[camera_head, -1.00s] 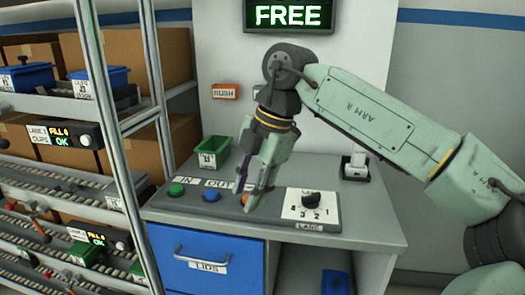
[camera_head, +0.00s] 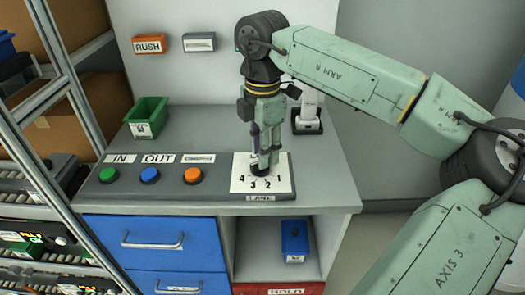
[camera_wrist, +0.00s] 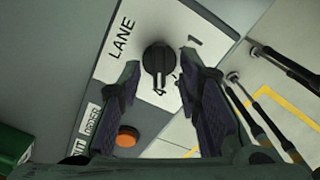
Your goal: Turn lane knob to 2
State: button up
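The lane knob (camera_wrist: 157,60) is black and round with a raised grip bar. In the wrist view the bar seems to point toward the 4; the 2 and 3 are mostly hidden by a finger. My gripper (camera_head: 263,158) points down over the knob, which it partly covers in the head view. In the wrist view the gripper (camera_wrist: 160,58) is open, its fingertips on either side of the knob with gaps showing. I cannot tell the exact height.
Green (camera_head: 109,175), blue (camera_head: 150,175) and orange (camera_head: 193,175) buttons line the console left of the knob. A green bin (camera_head: 147,118) stands behind them. A white stand (camera_head: 307,118) is behind my gripper. Shelving (camera_head: 50,100) is at the left.

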jog(key=shift+f, duration=1.05)
grip_shut()
